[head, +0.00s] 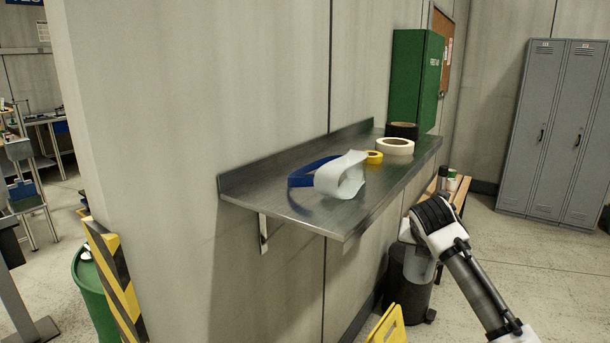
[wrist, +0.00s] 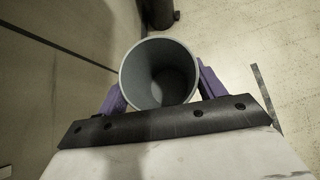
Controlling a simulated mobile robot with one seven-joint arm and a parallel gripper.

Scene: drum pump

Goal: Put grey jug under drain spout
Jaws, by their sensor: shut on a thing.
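In the wrist view, a grey jug (wrist: 158,78) is seen from above, its round mouth facing the camera and its inside looking empty. My gripper (wrist: 160,88) is shut on the jug, with one purple finger on each side of it. The jug's lower part and any handle are hidden. I see no drain spout in either view.
A green drum (head: 92,295) stands at lower left beside a striped barrier (head: 115,275). Lockers (head: 553,130) stand at right.

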